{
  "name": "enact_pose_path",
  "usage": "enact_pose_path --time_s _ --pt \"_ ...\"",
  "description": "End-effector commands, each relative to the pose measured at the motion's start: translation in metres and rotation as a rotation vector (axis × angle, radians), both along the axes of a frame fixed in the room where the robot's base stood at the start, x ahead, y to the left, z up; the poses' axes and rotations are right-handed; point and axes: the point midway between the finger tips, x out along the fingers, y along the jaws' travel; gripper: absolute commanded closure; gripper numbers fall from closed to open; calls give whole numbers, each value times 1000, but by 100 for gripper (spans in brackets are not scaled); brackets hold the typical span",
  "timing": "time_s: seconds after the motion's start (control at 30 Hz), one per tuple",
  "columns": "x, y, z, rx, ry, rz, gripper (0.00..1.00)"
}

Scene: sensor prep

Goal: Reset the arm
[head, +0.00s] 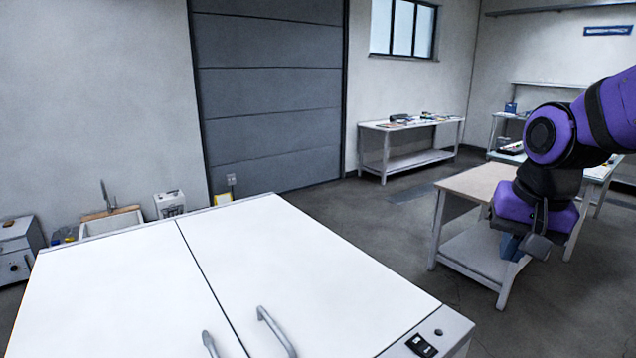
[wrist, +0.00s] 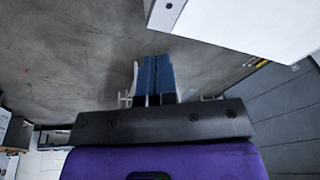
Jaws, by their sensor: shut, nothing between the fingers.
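My purple and black arm reaches in from the right edge of the head view. My gripper (head: 511,246) hangs below it, pointing down, in front of a wooden-topped workbench (head: 476,184). In the wrist view my gripper (wrist: 157,62) shows two blue fingers side by side, pressed together with nothing between them. Beyond the fingers lies bare grey floor (wrist: 60,50). The gripper is to the right of the white cabinet (head: 300,265) and apart from it.
The white cabinet with two handles fills the lower left of the head view; its corner also shows in the wrist view (wrist: 240,25). A table with small items (head: 410,125) stands at the back wall. A sink (head: 112,220) is at left. Floor between cabinet and workbench is clear.

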Motion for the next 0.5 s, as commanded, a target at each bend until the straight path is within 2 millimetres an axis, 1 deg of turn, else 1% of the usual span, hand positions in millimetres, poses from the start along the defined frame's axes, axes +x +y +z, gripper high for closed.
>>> enact_pose_path --time_s 0.03,0.2,0.4,0.5 --pt "-11 -3 10 -6 -31 32 100" --pt "-47 -9 33 -43 -110 155 100" --pt "-87 -13 50 -103 -193 282 100" --pt "-101 -14 55 -129 -222 328 100"
